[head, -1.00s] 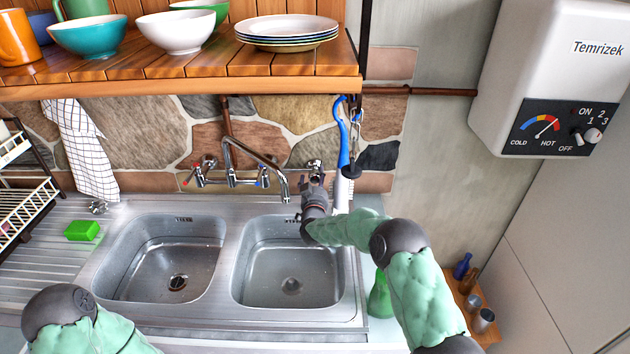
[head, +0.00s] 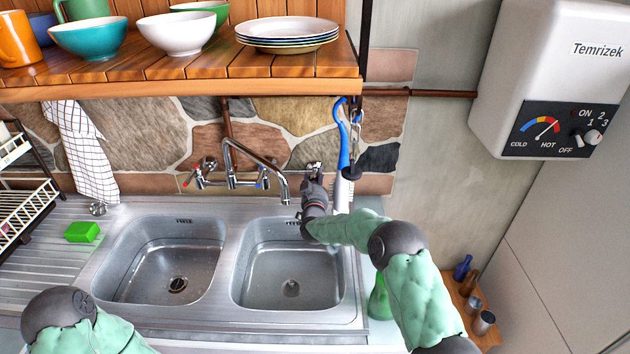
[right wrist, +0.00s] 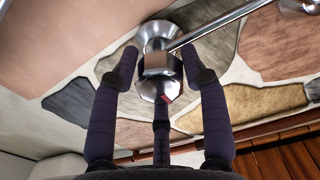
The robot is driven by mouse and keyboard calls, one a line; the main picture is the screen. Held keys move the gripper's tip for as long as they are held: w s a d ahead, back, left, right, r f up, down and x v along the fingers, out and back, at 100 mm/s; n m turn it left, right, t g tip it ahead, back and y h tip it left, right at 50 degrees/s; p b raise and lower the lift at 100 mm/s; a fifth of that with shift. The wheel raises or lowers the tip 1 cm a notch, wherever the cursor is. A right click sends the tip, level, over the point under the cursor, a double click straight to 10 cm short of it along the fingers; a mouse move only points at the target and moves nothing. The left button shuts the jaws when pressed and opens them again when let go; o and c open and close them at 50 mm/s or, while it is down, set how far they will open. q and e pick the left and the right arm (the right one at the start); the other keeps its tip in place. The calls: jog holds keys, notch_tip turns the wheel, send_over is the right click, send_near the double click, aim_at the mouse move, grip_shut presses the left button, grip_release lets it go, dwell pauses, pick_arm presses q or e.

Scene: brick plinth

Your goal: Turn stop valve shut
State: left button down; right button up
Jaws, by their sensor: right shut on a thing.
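The stop valve (head: 314,167) is a small chrome fitting on the stone wall behind the right sink basin. In the right wrist view its faceted chrome knob (right wrist: 158,66) has a small red mark and sits in front of a round wall flange. My right gripper (head: 314,180) reaches the valve in the head view, and its fingers hide part of it. In the right wrist view the dark fingers of my right gripper (right wrist: 159,68) are on either side of the knob, with a third finger below, shut on it. My left gripper is out of view.
The mixer tap (head: 240,165) stands close left of the valve. The wooden shelf (head: 200,88) with dishes is above, the double sink (head: 230,270) below.

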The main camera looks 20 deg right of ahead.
jog(key=shift+f+n, duration=0.25)
jog(key=shift+n, duration=0.05)
jog(key=n+p, duration=0.1)
jog(key=n, duration=0.2)
jog(key=shift+s+f, duration=0.1)
jog(key=shift+f+n+p, duration=0.1)
jog(key=shift+n+p, duration=0.45)
jog(key=shift+n, duration=0.95)
jog(key=shift+f, duration=0.1)
jog(key=o, duration=1.2)
jog(key=shift+c, duration=0.2)
jog(key=shift+d, duration=0.15)
jog(key=shift+r, duration=0.3)
jog(key=shift+s, duration=0.15)
jog(key=v, duration=1.1)
jog(key=shift+s, duration=0.3)
